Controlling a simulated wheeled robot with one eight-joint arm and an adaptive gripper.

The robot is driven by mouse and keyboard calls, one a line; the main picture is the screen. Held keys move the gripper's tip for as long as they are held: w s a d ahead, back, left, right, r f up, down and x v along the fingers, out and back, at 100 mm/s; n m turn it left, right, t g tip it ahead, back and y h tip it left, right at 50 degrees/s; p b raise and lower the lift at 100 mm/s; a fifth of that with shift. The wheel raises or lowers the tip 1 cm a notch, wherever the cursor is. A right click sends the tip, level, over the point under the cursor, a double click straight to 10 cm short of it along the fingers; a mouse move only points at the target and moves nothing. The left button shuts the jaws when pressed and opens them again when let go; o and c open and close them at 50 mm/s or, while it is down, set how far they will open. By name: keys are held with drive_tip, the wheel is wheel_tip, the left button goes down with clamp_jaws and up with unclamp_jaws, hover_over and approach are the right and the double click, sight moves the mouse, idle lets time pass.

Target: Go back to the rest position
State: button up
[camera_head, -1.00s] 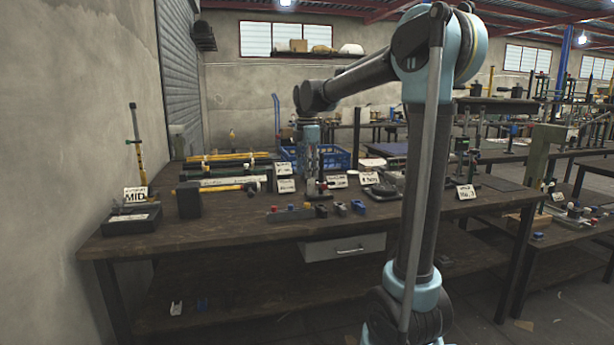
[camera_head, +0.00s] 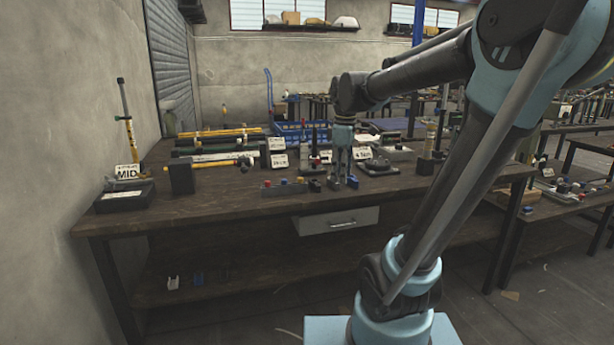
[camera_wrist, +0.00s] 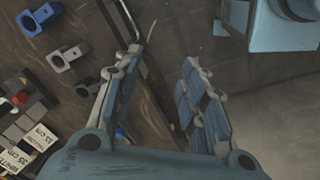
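My gripper (camera_head: 343,184) points down over the front part of the wooden workbench (camera_head: 240,208). In the wrist view, the two blue-grey fingers of my gripper (camera_wrist: 162,62) stand apart with nothing between them. The bench's front edge and the floor show beyond the gap. Whether the fingertips clear the bench top is hard to tell in the head view.
A black tray (camera_head: 124,197) marked MID sits at the bench's left end. A dark block with a yellow-handled tool (camera_head: 215,163) lies beside it. A blue crate (camera_head: 290,130) stands at the back. A drawer (camera_head: 335,221) hangs under the front edge. Open floor lies at lower right.

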drive_tip(key=s+d+f+m, duration=0.4)
drive_tip(key=s+f+m, duration=0.3)
drive_tip(key=s+f, duration=0.1)
drive_tip(key=s+d+f+m+t, duration=0.1)
drive_tip(key=s+d+f+m, duration=0.3)
drive_tip(key=s+f, duration=0.5)
drive_tip(key=m, duration=0.2)
drive_tip(key=shift+s+d+f+m, duration=0.15)
drive_tip(key=shift+s+d+m, duration=0.1)
drive_tip(key=shift+s+m, duration=0.15)
drive_tip(key=shift+w+f, duration=0.2)
drive_tip(key=shift+w, duration=0.2)
